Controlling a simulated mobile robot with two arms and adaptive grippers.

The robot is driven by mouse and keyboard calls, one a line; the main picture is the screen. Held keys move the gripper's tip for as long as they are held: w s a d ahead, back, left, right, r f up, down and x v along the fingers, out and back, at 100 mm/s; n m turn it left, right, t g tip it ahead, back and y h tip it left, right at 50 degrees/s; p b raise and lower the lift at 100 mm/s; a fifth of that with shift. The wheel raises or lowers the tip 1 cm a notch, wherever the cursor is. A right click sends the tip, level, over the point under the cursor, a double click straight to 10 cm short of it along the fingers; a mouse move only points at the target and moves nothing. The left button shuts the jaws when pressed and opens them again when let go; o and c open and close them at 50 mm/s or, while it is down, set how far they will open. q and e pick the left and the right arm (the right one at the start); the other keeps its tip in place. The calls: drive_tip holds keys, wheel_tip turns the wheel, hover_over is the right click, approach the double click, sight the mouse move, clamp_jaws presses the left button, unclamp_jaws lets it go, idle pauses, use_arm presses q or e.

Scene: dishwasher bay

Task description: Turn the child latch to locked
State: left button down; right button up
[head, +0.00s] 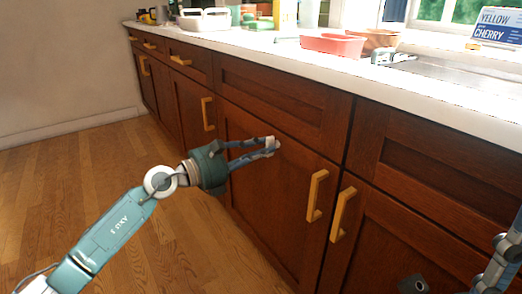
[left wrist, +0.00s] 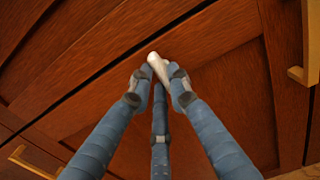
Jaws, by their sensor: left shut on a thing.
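A small white piece, which looks like the child latch (head: 274,143), sits on the dark wood cabinet front near the seam between a drawer and the door below it. My left gripper (head: 267,147) reaches it from the left, with its blue fingers closed together on it. In the left wrist view the fingertips (left wrist: 160,76) meet around the white latch (left wrist: 154,60), and they hide most of it. I cannot read its lock position. Part of what looks like my right gripper (head: 497,262) shows at the right edge; its fingertips are not clear.
Cabinet doors carry brass handles (head: 316,196) and (head: 342,215) right of my left gripper. The white counter (head: 260,42) above holds a red tray (head: 333,45), a white rack (head: 203,20) and a sink (head: 455,70). The wood floor (head: 150,215) at left is clear.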

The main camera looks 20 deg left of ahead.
idle(0.3)
use_arm(q)
drive_tip(key=c, duration=1.6)
unclamp_jaws()
drive_tip(key=shift+c, duration=0.2)
drive_tip(key=v, duration=1.2)
drive_tip(key=shift+a+f, duration=0.1)
